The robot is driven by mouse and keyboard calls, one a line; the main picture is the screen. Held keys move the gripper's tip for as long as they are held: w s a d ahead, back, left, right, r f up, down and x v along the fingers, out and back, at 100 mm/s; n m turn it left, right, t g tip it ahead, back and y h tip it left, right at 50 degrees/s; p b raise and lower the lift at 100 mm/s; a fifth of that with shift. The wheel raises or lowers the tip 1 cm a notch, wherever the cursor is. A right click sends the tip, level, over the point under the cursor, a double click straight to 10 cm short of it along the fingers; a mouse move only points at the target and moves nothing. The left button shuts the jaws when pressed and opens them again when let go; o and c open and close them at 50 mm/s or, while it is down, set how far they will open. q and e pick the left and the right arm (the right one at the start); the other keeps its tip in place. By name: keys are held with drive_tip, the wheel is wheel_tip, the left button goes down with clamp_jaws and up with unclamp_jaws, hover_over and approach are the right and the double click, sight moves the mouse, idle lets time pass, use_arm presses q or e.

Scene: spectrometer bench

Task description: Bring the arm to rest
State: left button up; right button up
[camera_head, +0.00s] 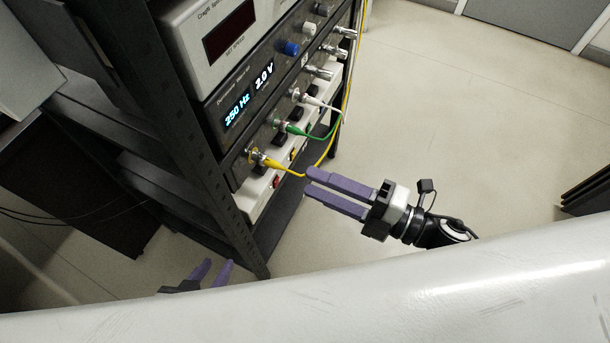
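My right gripper (325,187) has purple fingers pointing left. The fingers are parallel with a narrow gap between them, and nothing shows in the gap. It hangs in front of the lower right part of the instrument rack, close to the yellow cable (284,168) in the picture; I cannot tell whether they touch.
A dark rack (190,150) holds a function generator (245,100) reading 250 Hz and 2.0 V, with a white instrument (217,40) above. Green (310,134) and white (320,104) cables plug into its front. Open floor (470,120) lies right of the rack.

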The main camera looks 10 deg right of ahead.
drive_tip(key=shift+d, duration=0.1)
idle(0.5)
drive_tip(key=w+d+f+m+t+h, duration=0.2)
drive_tip(key=d+f+m+t+h, duration=0.25)
drive_tip(key=m+h, duration=0.65)
drive_tip(key=s+d+f+m+g+h, duration=0.1)
drive_tip(key=s+d+f+m+g, duration=0.1)
drive_tip(key=s+f+m+g, duration=0.4)
drive_tip(key=s+f+m, duration=0.4)
drive_tip(key=f+m, duration=0.1)
drive_tip(key=m, duration=0.3)
drive_tip(key=shift+d+f+p, duration=0.15)
drive_tip(key=shift+p, duration=0.15)
